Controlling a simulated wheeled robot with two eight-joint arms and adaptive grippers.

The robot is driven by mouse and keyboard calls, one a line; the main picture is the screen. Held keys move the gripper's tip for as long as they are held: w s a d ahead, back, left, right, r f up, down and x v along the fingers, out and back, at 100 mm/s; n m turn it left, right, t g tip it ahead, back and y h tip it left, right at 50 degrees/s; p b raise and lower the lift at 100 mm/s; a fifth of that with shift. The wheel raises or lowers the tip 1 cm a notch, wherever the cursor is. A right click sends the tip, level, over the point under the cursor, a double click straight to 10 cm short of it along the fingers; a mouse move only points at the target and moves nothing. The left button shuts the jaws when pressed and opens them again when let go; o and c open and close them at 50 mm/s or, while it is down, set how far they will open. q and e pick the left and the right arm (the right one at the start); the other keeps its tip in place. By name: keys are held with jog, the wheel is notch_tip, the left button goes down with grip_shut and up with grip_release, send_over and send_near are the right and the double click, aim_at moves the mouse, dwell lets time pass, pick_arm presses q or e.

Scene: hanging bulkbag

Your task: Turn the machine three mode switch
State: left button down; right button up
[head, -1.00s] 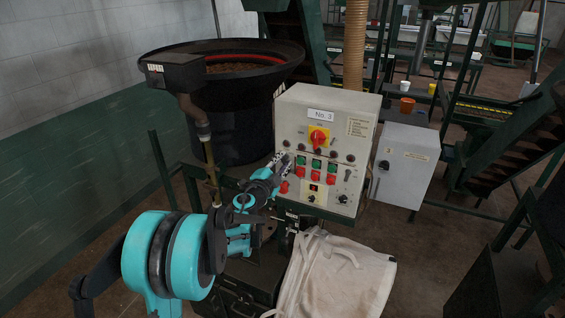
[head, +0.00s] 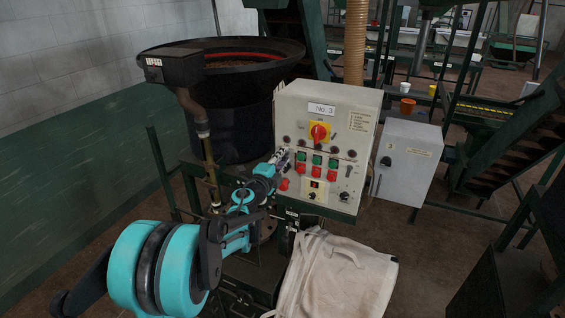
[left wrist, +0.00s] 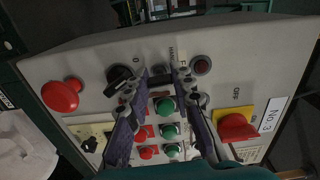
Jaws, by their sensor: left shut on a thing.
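The machine three control panel (head: 350,110) is a pale box labelled "No. 3", with a red rotary switch on a yellow plate (head: 319,133). My left gripper (head: 283,155) is at the panel's left side, its fingers hiding that part of the face. In the left wrist view the left gripper (left wrist: 161,70) has its fingertips on both sides of a dark switch handle (left wrist: 160,78), near printed "0" and "MANUAL" marks; I take it for the mode switch. The fingers partly hide it, so its exact angle is unclear. The right gripper is not in view.
A red mushroom button (left wrist: 61,95) and a black knob (left wrist: 120,80) lie close to the fingers, as do green buttons (left wrist: 167,106). A white bulk bag (head: 340,275) hangs below the panel. A black hopper bowl (head: 220,60) stands behind; a grey box (head: 408,160) stands at right.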

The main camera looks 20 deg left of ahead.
pick_arm(q)
jog(key=m+b, duration=0.1)
jog(key=m, duration=0.2)
jog(key=shift+f+m, duration=0.15)
jog(key=shift+m, duration=0.15)
jog(key=shift+m+b, duration=0.65)
jog(key=shift+m, duration=0.85)
jog(key=c, duration=1.6)
grip_release()
jog(key=shift+o, duration=0.2)
jog(key=shift+s, duration=0.15)
jog(key=s, duration=0.7)
jog(key=shift+s, duration=0.4)
